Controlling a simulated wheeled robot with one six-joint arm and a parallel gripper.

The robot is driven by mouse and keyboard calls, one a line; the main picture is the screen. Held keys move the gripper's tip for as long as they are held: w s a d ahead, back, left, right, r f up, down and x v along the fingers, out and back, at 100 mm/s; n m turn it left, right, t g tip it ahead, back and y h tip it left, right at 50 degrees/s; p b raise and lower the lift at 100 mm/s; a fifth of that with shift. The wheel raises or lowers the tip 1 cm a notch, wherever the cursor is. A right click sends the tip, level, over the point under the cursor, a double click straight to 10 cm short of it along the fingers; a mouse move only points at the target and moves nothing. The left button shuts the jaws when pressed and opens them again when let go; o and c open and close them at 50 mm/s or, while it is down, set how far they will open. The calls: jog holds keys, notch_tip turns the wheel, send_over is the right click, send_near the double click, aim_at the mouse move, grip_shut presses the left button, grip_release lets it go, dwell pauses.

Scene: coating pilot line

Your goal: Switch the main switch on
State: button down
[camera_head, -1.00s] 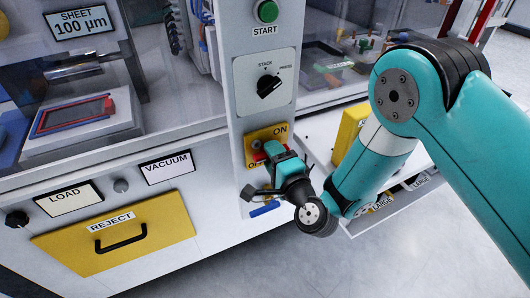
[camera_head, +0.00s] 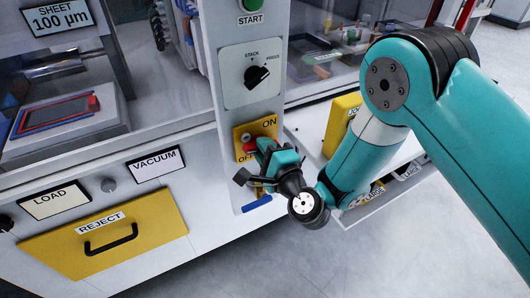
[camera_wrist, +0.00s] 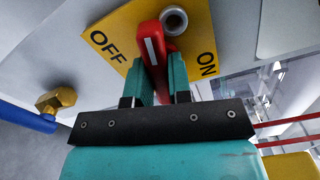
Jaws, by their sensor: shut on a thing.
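The main switch is a yellow plate (camera_head: 241,132) low on the grey column, marked ON at upper right and OFF at lower left. Its red handle (camera_wrist: 148,42) shows large in the wrist view, beside a round grey metal part (camera_wrist: 174,19), between the words OFF and ON. My gripper (camera_wrist: 158,75) is shut on the red handle, with one teal finger on each side of it. In the head view my gripper (camera_head: 264,147) reaches the plate from the lower right and hides part of the handle and plate.
Above the switch are a black STACK/PRESS selector (camera_head: 256,76) and a green START button (camera_head: 250,5). A blue bar (camera_head: 257,203) sticks out below the switch. A yellow REJECT drawer (camera_head: 105,235) is at lower left, and an open drawer (camera_head: 385,190) at right.

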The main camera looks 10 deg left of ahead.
jog(key=m, duration=0.4)
jog(key=shift+f+m+b, duration=0.15)
jog(key=shift+m+b, duration=0.15)
jog(key=shift+b, duration=0.1)
jog(key=shift+m, duration=0.7)
jog(key=shift+a+m, duration=0.1)
jog(key=shift+m, duration=0.9)
jog(key=m, duration=0.6)
jog(key=shift+s, duration=0.15)
jog(key=c, duration=1)
grip_release()
jog(key=shift+o, duration=0.2)
